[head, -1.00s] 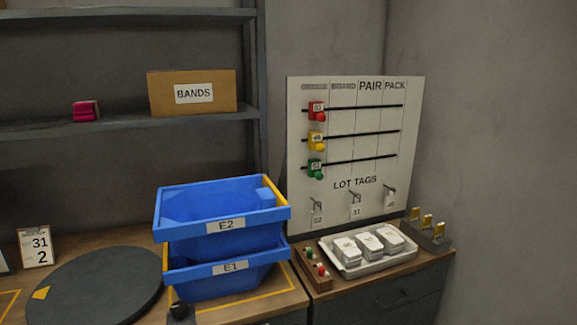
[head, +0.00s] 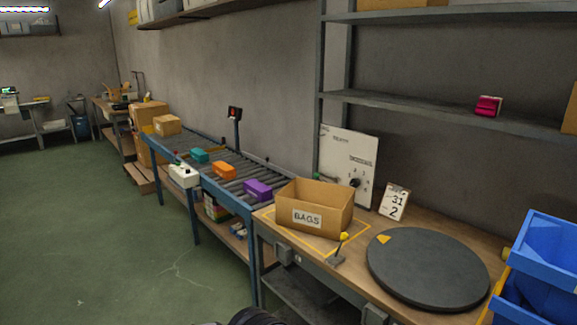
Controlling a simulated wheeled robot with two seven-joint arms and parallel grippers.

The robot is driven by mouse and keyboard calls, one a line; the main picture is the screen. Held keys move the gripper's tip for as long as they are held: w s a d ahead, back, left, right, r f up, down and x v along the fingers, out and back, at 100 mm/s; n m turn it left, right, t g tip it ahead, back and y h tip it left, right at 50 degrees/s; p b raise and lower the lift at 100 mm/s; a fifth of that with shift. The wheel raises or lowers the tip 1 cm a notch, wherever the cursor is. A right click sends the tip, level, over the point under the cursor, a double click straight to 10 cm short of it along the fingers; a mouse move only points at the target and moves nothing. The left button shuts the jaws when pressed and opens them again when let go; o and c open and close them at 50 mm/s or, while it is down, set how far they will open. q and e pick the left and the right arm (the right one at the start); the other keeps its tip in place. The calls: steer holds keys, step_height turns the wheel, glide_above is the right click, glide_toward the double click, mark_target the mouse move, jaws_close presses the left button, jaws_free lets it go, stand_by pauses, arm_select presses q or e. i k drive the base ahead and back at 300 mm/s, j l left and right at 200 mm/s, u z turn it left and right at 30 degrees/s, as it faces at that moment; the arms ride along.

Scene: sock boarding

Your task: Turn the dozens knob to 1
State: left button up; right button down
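A white panel (head: 345,150) stands upright at the back of the wooden bench, leaning against the shelf post. A black round knob (head: 355,183) is on its lower right, with small lettering above it that is too small to read surely. I cannot tell which knob is the dozens knob or what number it points to. The cardboard box marked BAGS hides the lower left of the panel. Neither of my grippers is in view; a dark rounded shape at the bottom edge cannot be made out.
The BAGS box (head: 322,208) stands in front of the panel. A card reading 31 and 2 (head: 394,202) and a dark round turntable (head: 428,268) are to its right. Blue bins (head: 545,270) stand at far right. A roller conveyor (head: 230,172) runs left; green floor (head: 100,230) is open.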

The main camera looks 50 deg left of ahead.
mark_target(355, 182)
steer(key=u, duration=1.4)
steer(key=i+j+z, duration=0.2)
steer(key=i+j, duration=0.4)
